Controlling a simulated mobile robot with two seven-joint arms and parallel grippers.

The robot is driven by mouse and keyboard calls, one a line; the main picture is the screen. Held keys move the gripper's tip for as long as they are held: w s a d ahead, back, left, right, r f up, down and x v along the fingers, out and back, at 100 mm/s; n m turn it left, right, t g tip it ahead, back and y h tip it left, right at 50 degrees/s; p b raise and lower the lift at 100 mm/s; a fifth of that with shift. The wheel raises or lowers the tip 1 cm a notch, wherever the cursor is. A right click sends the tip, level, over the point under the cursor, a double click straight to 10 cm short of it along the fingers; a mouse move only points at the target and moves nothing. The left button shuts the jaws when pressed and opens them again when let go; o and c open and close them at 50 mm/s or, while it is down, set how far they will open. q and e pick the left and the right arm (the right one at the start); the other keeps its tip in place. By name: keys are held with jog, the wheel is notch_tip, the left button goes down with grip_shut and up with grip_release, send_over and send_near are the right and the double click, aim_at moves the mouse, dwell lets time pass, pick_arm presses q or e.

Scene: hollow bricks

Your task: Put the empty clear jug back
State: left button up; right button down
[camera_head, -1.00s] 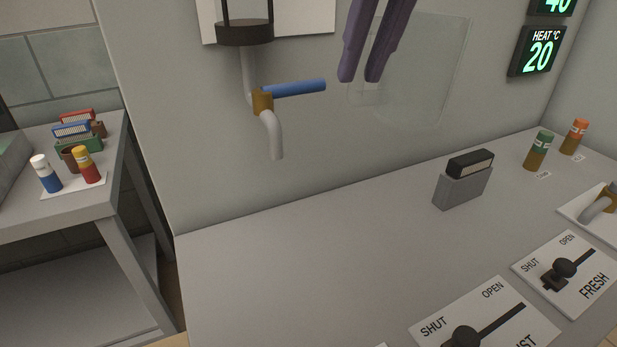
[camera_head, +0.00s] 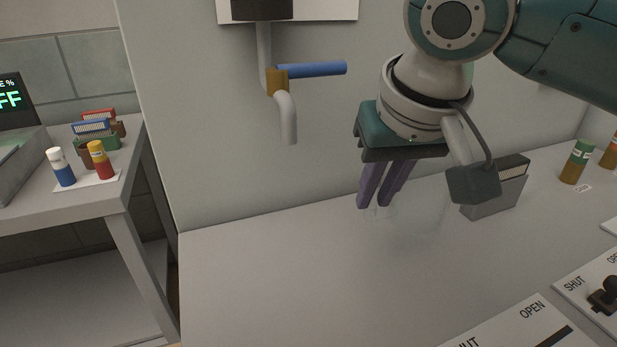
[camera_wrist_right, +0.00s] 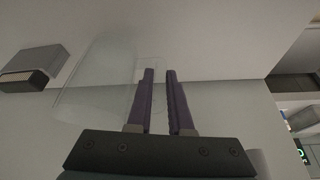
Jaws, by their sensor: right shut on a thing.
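My right gripper (camera_head: 374,204) points down over the grey worktop, its purple fingers close together. It is shut on the clear jug (camera_head: 425,215), whose faint see-through body shows to the right of and below the fingertips. In the right wrist view, the jug (camera_wrist_right: 95,82) lies to the left of the fingers (camera_wrist_right: 160,76), with its handle between the tips. The jug looks empty. Its edges are too faint to tell whether its base touches the worktop. My left gripper is out of view.
A wall tap with a blue lever (camera_head: 315,70) and grey spout (camera_head: 288,120) is left of the gripper. A grey block holder (camera_head: 497,200) stands close behind the jug at right.

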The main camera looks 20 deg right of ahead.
aim_at(371, 221)
notch_tip(371, 221, down, 4)
jog(key=shift+f+b, duration=0.1)
jog(key=shift+b, duration=0.25)
jog(key=c, duration=0.8)
grip_release()
